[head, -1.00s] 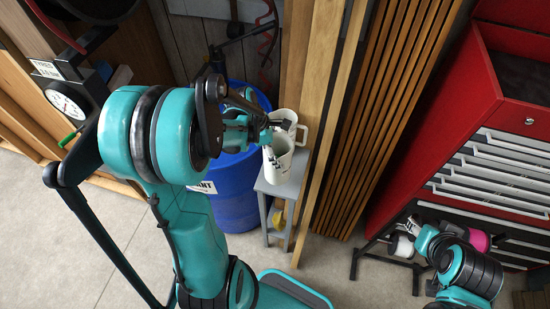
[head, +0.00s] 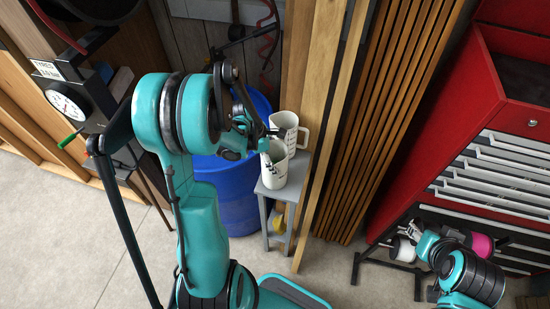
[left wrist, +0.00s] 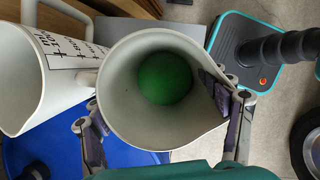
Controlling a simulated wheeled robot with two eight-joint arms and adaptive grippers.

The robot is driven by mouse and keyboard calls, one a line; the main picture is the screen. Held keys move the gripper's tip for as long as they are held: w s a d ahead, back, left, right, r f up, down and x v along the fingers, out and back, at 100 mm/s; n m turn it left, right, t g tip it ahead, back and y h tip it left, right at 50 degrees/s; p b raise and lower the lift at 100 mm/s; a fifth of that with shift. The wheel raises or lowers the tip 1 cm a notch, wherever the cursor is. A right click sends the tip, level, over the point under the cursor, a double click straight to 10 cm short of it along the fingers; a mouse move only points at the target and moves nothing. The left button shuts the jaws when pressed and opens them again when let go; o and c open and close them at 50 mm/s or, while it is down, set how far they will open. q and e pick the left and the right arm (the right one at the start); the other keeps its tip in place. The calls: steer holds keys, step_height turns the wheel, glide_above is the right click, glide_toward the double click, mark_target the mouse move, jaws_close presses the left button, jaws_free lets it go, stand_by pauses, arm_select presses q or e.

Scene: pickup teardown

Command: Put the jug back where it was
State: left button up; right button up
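A white jug (head: 274,167) with dark scale marks is at the small grey stand (head: 266,189). In the left wrist view I look into the jug (left wrist: 122,112); a green ball (left wrist: 164,78) lies inside. My left gripper (head: 266,143) has its fingers on opposite sides of this jug, and they appear closed on its wall in the wrist view (left wrist: 165,122). Whether the jug's base touches the stand is not clear. A second white jug (head: 287,121) with its handle to the right is just behind; it also shows at left in the wrist view (left wrist: 25,85). My right gripper (head: 412,227) is small and unclear.
A blue barrel (head: 234,186) stands left of and behind the stand. Wooden planks (head: 329,130) lean close on its right. A red tool cabinet (head: 455,100) is at the right, with a white spool (head: 402,249) and a pink spool (head: 481,245) below.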

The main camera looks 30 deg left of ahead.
arm_select(q)
steer(key=o, duration=0.4)
steer(key=d+p+v, duration=0.1)
steer(key=p+v, duration=0.1)
steer(key=v, duration=1)
steer(key=s+d+r+m+t+y, duration=0.1)
steer(key=s+d+r+m, duration=0.1)
steer(key=m, duration=0.6)
steer(key=s+d+r+m+t+y, duration=0.1)
steer(key=s+d+r+m+t, duration=0.1)
steer(key=d+m, duration=0.5)
steer(key=s+d+r+m+t+y, duration=0.1)
steer(key=s+d+r+m+y, duration=0.1)
steer(key=m, duration=0.7)
steer(key=shift+s+d+r+t, duration=0.2)
steer(key=shift+s+d+r, duration=0.15)
steer(key=shift+s+d, duration=0.3)
steer(key=shift+s+d+r+t, duration=0.2)
steer(key=shift+s+d+r, duration=0.2)
steer(key=shift+s+d, duration=0.3)
steer(key=shift+a+f, duration=0.1)
